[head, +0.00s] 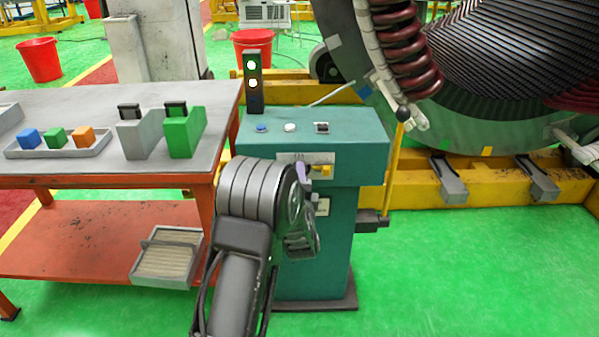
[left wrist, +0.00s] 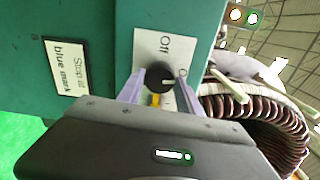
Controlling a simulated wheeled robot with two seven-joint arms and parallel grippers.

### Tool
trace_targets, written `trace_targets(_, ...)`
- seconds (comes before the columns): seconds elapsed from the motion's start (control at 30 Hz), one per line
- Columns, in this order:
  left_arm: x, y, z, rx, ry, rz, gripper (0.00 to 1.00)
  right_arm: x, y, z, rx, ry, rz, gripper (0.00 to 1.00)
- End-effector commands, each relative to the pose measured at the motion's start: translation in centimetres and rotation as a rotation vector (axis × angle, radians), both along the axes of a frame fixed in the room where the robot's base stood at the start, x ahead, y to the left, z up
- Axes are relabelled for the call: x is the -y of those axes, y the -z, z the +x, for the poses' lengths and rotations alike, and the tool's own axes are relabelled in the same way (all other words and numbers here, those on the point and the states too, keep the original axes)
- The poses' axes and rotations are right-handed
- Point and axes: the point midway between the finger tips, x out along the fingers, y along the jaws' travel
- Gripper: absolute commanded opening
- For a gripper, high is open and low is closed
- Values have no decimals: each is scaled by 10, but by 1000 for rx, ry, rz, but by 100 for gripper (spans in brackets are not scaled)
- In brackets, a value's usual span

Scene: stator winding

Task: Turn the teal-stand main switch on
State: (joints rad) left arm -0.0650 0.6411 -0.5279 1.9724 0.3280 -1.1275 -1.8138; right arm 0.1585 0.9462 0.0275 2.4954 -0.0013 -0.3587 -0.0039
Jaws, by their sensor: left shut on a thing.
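The teal stand (head: 345,232) is in the middle of the head view, with a pale switch plate (head: 290,158) high on its front. In the left wrist view the plate (left wrist: 150,45) reads "Off", and a second label is mostly cut off. A dark round switch knob (left wrist: 160,74) sits on the plate. My left gripper (left wrist: 158,88) has its lilac fingers on either side of the knob and is shut on it. In the head view the gripper (head: 309,172) is at the stand's front, and my arm hides the knob. My right gripper is in neither view.
A light tower (head: 254,85) shows two lit lamps. The stand's top (head: 355,125) carries several small controls. A sign (left wrist: 67,67) reads "Stop at blue mark". A workbench (head: 70,180) is at left; the large stator (head: 490,60) is behind right. Green floor is clear at right.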

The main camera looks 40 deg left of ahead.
Motion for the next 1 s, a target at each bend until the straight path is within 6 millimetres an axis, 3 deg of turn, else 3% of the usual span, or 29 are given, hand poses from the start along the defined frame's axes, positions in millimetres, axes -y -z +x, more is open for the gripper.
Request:
trace_targets(0.2,0,-2,0,-68,0,90,1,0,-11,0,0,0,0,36)
trace_targets(0.8,-1,0,0,-100,-1,134,1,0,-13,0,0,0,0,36)
trace_targets(0.83,-1,0,0,-100,-1,134,43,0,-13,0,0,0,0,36)
trace_targets(1.0,0,0,0,-100,-1,132,57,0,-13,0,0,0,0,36)
